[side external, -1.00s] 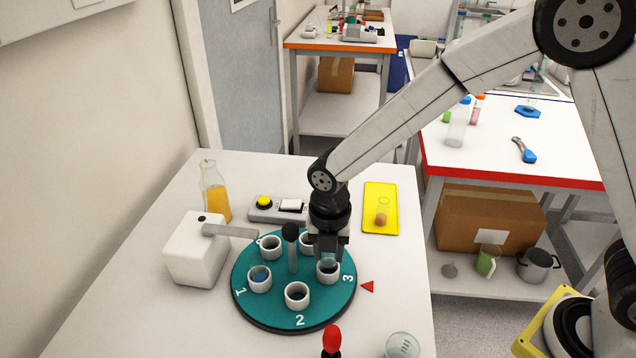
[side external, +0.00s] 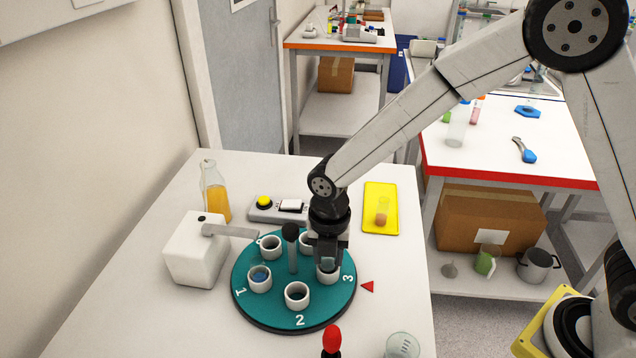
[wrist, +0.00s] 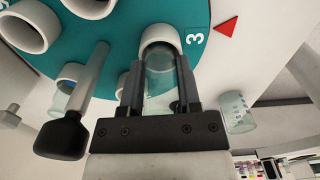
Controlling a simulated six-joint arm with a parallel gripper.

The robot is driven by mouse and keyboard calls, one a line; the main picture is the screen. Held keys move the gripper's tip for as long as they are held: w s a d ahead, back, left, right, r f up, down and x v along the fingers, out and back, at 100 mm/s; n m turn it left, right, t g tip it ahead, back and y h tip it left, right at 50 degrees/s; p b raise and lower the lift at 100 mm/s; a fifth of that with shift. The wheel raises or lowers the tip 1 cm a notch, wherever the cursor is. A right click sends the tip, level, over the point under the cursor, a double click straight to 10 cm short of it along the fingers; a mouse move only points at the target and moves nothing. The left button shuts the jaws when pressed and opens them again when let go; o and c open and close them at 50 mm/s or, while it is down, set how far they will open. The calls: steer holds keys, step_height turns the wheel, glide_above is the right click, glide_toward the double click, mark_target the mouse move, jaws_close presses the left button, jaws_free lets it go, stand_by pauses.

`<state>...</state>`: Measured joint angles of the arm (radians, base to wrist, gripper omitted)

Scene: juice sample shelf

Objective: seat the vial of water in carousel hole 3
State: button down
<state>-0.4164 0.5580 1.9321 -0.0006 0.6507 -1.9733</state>
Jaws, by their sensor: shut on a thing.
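My gripper (side external: 329,254) points down over the cup of hole 3 (side external: 328,278) on the teal carousel (side external: 265,311). It is shut on a clear glass vial (wrist: 160,80), which shows between the two fingers in the wrist view. The vial's lower end is at the mouth of the white cup of hole 3 (wrist: 163,33) and looks to be partly inside it. How deep it sits is hidden by the fingers and the cup wall. The printed number 3 lies beside this cup.
A black-knobbed post (side external: 291,245) stands at the carousel's middle, close to my gripper. A white box with an arm (side external: 195,255) stands left, a yellow tray (side external: 374,224) behind right, a glass beaker (side external: 403,346) in front.

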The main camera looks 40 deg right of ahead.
steer(key=shift+f, duration=0.45)
steer(key=shift+r, duration=0.15)
stand_by(0.3)
steer(key=shift+r, duration=0.65)
steer(key=shift+f, duration=0.6)
stand_by(1.4)
steer(key=shift+r, duration=0.6)
steer(key=shift+f, duration=0.8)
stand_by(1.0)
steer(key=shift+r, duration=0.15)
steer(key=shift+r, duration=0.6)
